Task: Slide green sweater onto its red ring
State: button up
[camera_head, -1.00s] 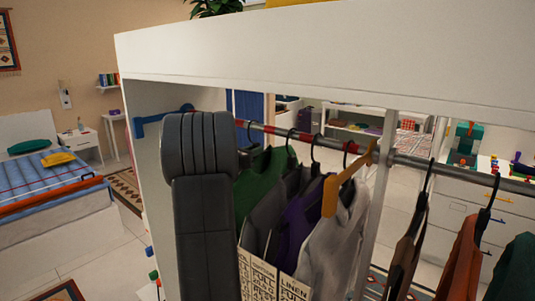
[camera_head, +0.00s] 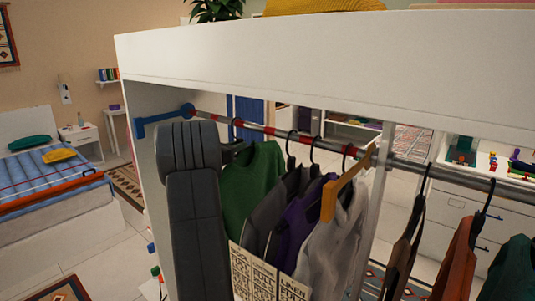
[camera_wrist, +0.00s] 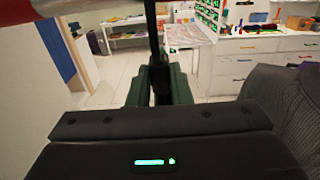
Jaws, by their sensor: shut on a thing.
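The green sweater (camera_head: 252,190) hangs on a black hanger at the left end of the row, on the rail (camera_head: 300,138). The rail carries several red bands; one red band (camera_head: 270,131) shows right of the sweater's hook, others left of it. Which is the sweater's own ring I cannot tell. In the head view my dark arm hides most of the gripper. A blurred red part of the rail (camera_wrist: 62,8) crosses the wrist view's upper left.
Grey, purple (camera_head: 298,212) and white (camera_head: 335,235) garments hang close right of the green sweater. A lettered box (camera_head: 268,275) stands below. The white wardrobe top (camera_head: 320,65) lies above; a blue rail mount (camera_head: 160,118) is left.

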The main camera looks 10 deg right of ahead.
jog(key=w+a+p, duration=0.2)
jog(key=w+a, duration=0.4)
jog(key=w, duration=0.1)
jog(key=shift+w+p, duration=0.35)
jog(key=shift+p, duration=0.05)
jog(key=o, duration=0.9)
jog(key=shift+f, duration=0.1)
jog(key=b+v, duration=0.4)
jog(key=v, duration=0.9)
jog(key=shift+s+a+b, duration=0.25)
jog(key=shift+a+b, duration=0.05)
jog(key=shift+b, duration=0.05)
jog(key=shift+p+x, duration=1.3)
jog(key=shift+x, duration=2.75)
